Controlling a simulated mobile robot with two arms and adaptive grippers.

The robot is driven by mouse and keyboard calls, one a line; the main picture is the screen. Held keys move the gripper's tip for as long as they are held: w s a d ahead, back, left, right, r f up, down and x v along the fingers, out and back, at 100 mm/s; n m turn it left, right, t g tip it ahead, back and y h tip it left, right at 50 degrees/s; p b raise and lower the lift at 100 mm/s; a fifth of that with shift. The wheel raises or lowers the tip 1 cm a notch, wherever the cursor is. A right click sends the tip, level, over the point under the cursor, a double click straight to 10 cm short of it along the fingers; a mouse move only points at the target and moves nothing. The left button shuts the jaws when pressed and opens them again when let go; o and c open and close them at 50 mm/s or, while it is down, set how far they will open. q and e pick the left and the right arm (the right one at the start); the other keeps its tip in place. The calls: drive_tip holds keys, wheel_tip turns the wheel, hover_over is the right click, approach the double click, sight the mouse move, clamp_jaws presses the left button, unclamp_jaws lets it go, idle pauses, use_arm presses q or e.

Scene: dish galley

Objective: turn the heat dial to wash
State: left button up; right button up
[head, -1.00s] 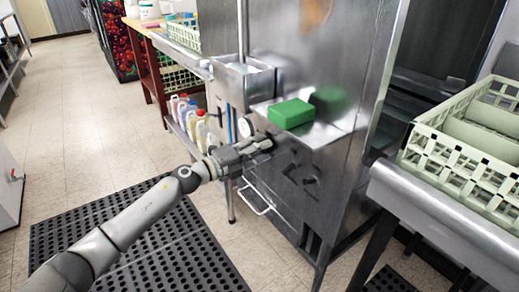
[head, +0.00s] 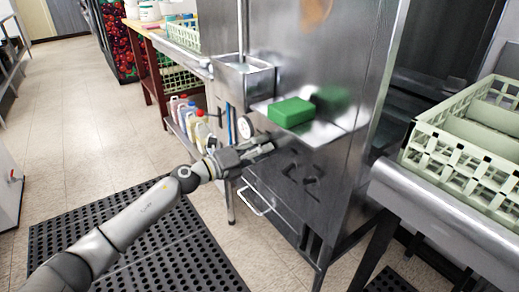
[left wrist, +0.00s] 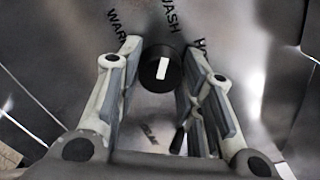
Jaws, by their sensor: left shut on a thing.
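The heat dial (left wrist: 153,78) is a round black knob with a white pointer bar, on a steel panel. In the left wrist view it sits between the two fingers of my left gripper (left wrist: 164,58), which is shut on it. The bar stands nearly upright, tipped slightly right, in line with the printed word WASH (left wrist: 168,16) above. WARM (left wrist: 120,22), partly hidden, is to the left, and a covered label starting with H is to the right. In the head view my left gripper (head: 270,148) is at the front of the steel machine (head: 310,175) and hides the dial. My right gripper is out of view.
A green block (head: 291,112) lies on the machine's ledge above my gripper. A round white gauge (head: 245,127) is just left of it. A pale green rack (head: 465,130) stands on the steel counter at right. A black mat (head: 180,255) covers the floor below.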

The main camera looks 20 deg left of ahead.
use_arm(q)
drive_tip(key=shift+f, duration=0.1)
drive_tip(key=o, duration=1)
drive_tip(key=shift+o, duration=0.3)
drive_tip(key=v, duration=1.2)
